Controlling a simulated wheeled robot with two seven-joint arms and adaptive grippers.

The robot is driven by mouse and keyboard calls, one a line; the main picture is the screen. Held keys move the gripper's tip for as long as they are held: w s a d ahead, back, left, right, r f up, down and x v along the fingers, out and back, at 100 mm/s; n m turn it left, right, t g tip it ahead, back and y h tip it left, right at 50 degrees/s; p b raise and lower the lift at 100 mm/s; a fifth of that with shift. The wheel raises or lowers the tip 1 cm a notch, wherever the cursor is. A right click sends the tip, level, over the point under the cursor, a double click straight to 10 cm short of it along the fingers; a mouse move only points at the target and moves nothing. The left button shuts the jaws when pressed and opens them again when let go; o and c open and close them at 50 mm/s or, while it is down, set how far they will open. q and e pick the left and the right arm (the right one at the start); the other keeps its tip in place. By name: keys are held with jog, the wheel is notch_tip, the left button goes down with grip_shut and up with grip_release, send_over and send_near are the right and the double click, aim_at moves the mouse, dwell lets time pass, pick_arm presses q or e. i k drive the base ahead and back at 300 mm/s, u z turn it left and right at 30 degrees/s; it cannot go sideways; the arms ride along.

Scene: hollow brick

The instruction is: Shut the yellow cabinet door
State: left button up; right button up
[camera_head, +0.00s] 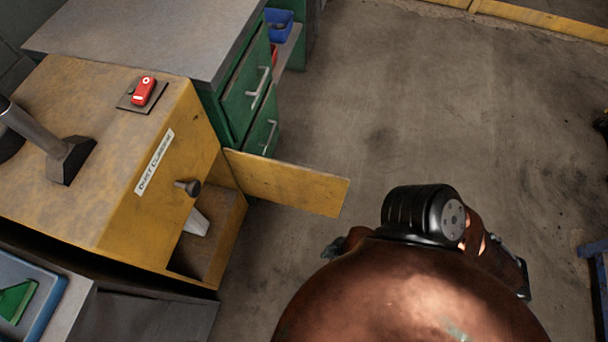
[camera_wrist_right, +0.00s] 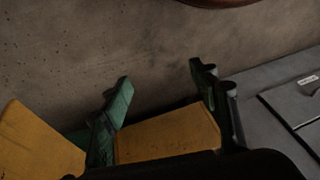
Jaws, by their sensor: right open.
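The yellow cabinet (camera_head: 155,200) stands at the left in the head view. Its yellow door (camera_head: 290,183) stands wide open, sticking out to the right over the floor. The compartment (camera_head: 212,235) behind it is exposed, with a pale object (camera_head: 197,222) inside. My right arm comes in from the bottom, its jaws mostly hidden there. In the right wrist view my right gripper (camera_wrist_right: 160,90) is open, with a yellow panel (camera_wrist_right: 168,135) showing between and beyond its fingers. I cannot tell whether it touches the panel. My left gripper is not in view.
A green drawer cabinet (camera_head: 238,105) with a grey top adjoins the yellow cabinet behind the door. The concrete floor (camera_head: 410,110) right of the door is clear.

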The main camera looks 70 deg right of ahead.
aim_at(322, 193)
jog(key=u, duration=1.85)
jog(key=k, duration=2.95)
jog(key=z, duration=1.5)
jog(key=i, duration=0.25)
jog(key=z, duration=0.2)
